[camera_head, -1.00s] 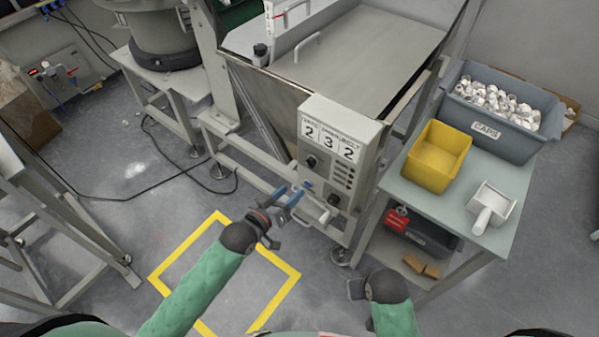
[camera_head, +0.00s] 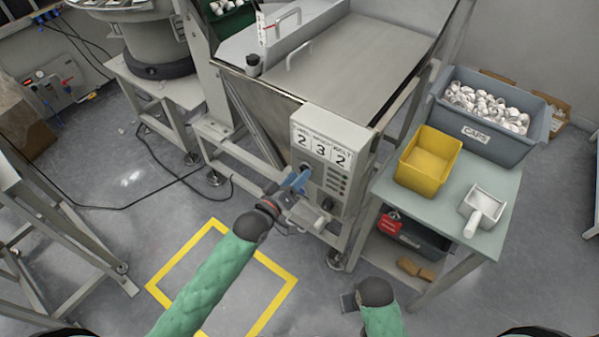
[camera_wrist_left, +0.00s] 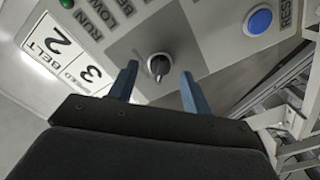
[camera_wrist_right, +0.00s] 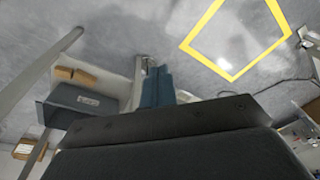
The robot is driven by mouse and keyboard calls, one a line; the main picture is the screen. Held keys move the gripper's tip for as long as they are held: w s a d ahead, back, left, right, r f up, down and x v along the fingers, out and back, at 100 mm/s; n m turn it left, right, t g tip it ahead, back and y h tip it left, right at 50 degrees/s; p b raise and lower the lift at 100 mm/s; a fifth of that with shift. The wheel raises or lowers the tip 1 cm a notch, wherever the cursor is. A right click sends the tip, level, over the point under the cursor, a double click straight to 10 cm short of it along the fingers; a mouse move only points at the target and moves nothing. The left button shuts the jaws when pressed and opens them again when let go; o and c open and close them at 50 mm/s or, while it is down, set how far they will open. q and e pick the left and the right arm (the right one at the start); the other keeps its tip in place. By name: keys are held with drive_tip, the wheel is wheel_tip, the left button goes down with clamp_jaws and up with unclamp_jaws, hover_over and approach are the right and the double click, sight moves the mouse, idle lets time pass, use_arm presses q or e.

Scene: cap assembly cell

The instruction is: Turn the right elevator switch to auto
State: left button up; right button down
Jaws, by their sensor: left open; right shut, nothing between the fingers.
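The grey control box (camera_head: 349,146) with three number cards stands on the hopper frame. A black rotary knob (camera_wrist_left: 159,66) on its face shows in the left wrist view; no label for its positions is readable. My left gripper (camera_head: 298,181) is open at the box's left side. In the left wrist view its blue fingers (camera_wrist_left: 158,88) are on either side of the knob, apparently just short of it. My right gripper (camera_wrist_right: 157,86) is shut and empty, low at the front (camera_head: 349,301).
A blue RESET button (camera_wrist_left: 258,20) is near the knob. Right of the box, a table (camera_head: 421,208) holds a yellow bin (camera_head: 415,181), a scoop (camera_head: 480,208) and a grey CAPS crate (camera_head: 467,133). A yellow floor outline (camera_head: 165,261) lies below my left arm.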

use_arm(q)
drive_tip(key=shift+x, duration=0.85)
use_arm(e)
drive_tip(key=shift+f, duration=1)
use_arm(q)
drive_tip(key=c, duration=1)
